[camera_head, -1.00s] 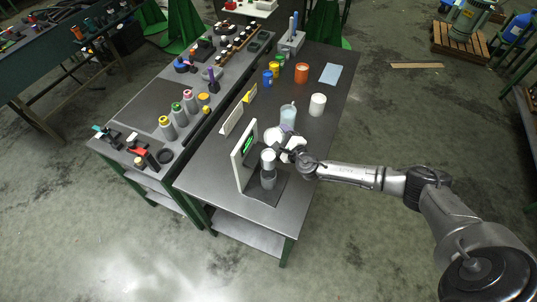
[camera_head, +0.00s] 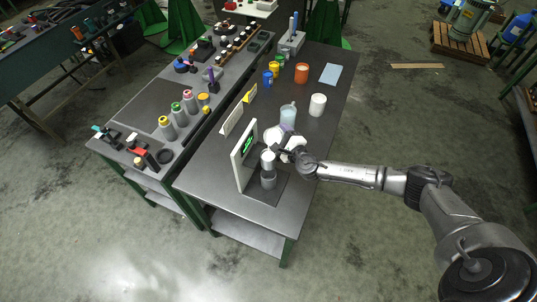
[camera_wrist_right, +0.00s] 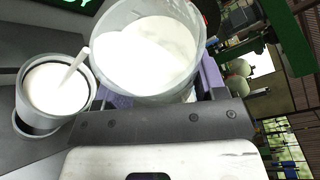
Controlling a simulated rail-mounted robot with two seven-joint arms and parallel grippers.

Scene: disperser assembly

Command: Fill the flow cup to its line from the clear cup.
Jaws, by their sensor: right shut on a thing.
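My right gripper (camera_head: 285,143) is shut on the clear cup (camera_head: 272,134), which is tilted and holds white liquid. The clear cup also shows large in the right wrist view (camera_wrist_right: 150,45), between purple finger pads. A thin white stream runs from its lip into the flow cup (camera_wrist_right: 57,90) at the left of that view. White liquid stands below the flow cup's rim; I cannot make out a fill line. In the head view the grey flow cup (camera_head: 267,162) is beside the tilted cup, above another grey cup (camera_head: 268,181). My left gripper is not in view.
A white upright panel with a green display (camera_head: 246,150) stands close left of the flow cup. A pale blue jug (camera_head: 288,115) and a white container (camera_head: 317,105) stand behind the gripper. Coloured jars and an orange pot (camera_head: 301,73) are farther back. The table's right front is clear.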

